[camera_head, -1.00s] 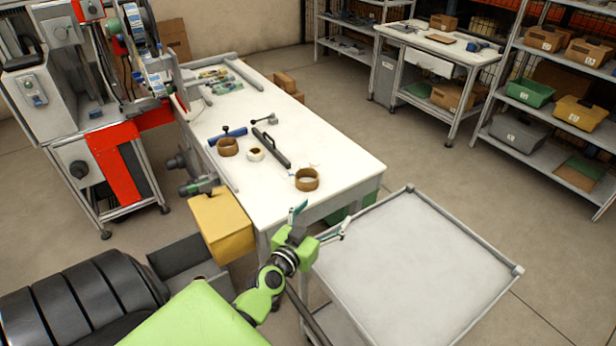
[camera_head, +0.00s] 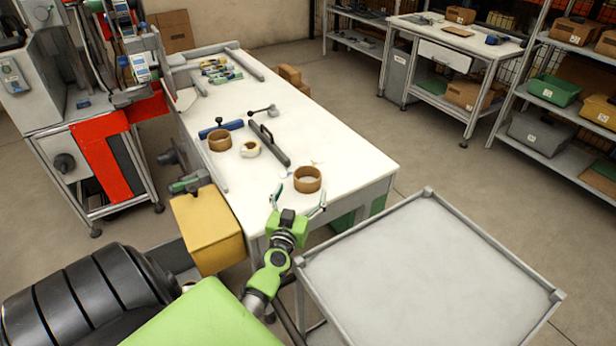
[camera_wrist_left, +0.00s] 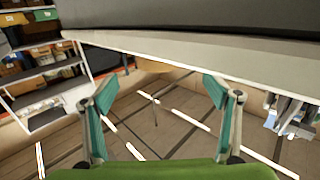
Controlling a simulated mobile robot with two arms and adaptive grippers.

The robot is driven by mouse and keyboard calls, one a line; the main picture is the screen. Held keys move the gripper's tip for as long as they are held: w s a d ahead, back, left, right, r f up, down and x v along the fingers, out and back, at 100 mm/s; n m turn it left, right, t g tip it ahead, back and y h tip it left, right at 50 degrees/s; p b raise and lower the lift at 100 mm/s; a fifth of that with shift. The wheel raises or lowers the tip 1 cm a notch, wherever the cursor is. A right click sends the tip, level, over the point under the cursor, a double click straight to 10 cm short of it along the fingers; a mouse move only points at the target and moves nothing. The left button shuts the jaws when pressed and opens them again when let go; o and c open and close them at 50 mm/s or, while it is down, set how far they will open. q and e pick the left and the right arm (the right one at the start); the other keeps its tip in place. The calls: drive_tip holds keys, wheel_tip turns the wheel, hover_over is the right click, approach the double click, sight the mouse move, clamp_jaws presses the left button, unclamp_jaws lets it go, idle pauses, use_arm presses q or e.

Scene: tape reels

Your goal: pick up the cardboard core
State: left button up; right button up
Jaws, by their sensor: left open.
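Two brown ring-shaped cores lie on the white worktable. The nearer core (camera_head: 307,180) is by the table's front edge, and the other core (camera_head: 220,141) is farther back on the left. A pale roll with a brown centre (camera_head: 250,149) lies between them; I cannot tell which one is meant. My left gripper (camera_head: 298,203) is open and empty at the front edge, just short of the nearer core, its fingers pointing towards it. In the left wrist view the open gripper (camera_wrist_left: 160,92) shows two green-padded fingers with floor between them. My right gripper is not in view.
A dark bar with a handle (camera_head: 268,144) lies behind the nearer core, with a blue tool (camera_head: 220,126) farther back. A grey tray cart (camera_head: 430,270) stands to the right, a yellow box (camera_head: 207,228) to the left. The table's right half is mostly clear.

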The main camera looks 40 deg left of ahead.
sight(305, 185)
use_arm(q)
drive_tip(key=x, duration=0.3)
drive_tip(key=shift+w+a, duration=0.1)
drive_tip(key=shift+w, duration=0.1)
drive_tip(key=x, duration=0.1)
drive_tip(key=b+x, duration=0.1)
drive_tip(key=x, duration=0.1)
drive_tip(key=b+x, duration=0.1)
drive_tip(key=x, duration=0.1)
drive_tip(key=shift+a+f, duration=0.1)
drive_tip(key=shift+f, duration=0.35)
drive_tip(key=shift+r, duration=0.15)
drive_tip(key=shift+c, duration=1.2)
drive_tip(key=c, duration=1)
